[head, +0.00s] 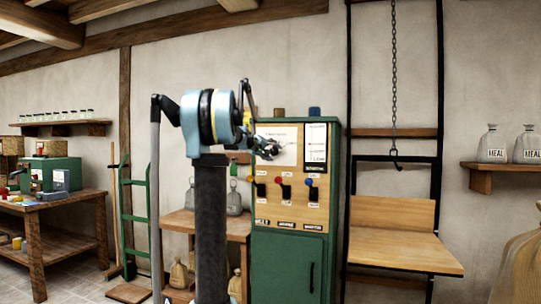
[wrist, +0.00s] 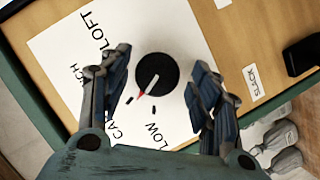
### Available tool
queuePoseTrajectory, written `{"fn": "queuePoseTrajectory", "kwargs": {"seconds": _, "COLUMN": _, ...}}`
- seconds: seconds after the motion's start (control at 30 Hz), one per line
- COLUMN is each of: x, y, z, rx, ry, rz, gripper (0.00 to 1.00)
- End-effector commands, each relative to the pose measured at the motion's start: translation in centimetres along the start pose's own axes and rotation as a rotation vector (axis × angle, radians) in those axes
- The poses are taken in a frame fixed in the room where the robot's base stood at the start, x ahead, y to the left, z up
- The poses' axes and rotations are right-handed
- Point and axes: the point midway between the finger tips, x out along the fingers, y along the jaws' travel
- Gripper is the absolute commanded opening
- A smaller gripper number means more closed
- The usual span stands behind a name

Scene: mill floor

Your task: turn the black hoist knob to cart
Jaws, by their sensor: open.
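The black hoist knob (wrist: 157,72) is round and sits on a white dial card (wrist: 75,45) in the wrist view. Its pale pointer with a red end points down-left, towards the partly hidden label starting "CA". "LOFT" reads at upper left and "LOW" at the bottom; another label is partly covered by a finger. My gripper (wrist: 158,60) is open, one finger on each side of the knob, with gaps visible on both sides. In the head view my gripper (head: 268,148) is before the upper panel of the green cabinet (head: 288,262), and I cannot make out the knob there.
Several levers with coloured tops, including a red one (head: 282,180), stick out below the dial. A chain hoist (head: 394,80) with a wooden platform (head: 400,245) stands right of the cabinet. A wooden table (head: 180,220) stands at its left.

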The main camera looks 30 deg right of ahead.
Motion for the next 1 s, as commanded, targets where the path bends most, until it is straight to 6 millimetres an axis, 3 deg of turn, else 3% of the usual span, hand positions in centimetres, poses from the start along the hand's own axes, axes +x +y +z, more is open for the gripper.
{"fn": "queuePoseTrajectory", "kwargs": {"seconds": 0.27, "x": -2.5, "y": 0.0, "z": 0.0, "rx": -0.002, "ry": 0.000, "rz": 0.000, "gripper": 0.57}}
{"fn": "queuePoseTrajectory", "kwargs": {"seconds": 0.7, "x": -10.2, "y": -0.2, "z": -0.1, "rx": -0.002, "ry": 0.002, "rz": -0.002, "gripper": 0.57}}
{"fn": "queuePoseTrajectory", "kwargs": {"seconds": 1.0, "x": -11.9, "y": -0.2, "z": -0.1, "rx": -0.001, "ry": 0.001, "rz": -0.001, "gripper": 0.57}}
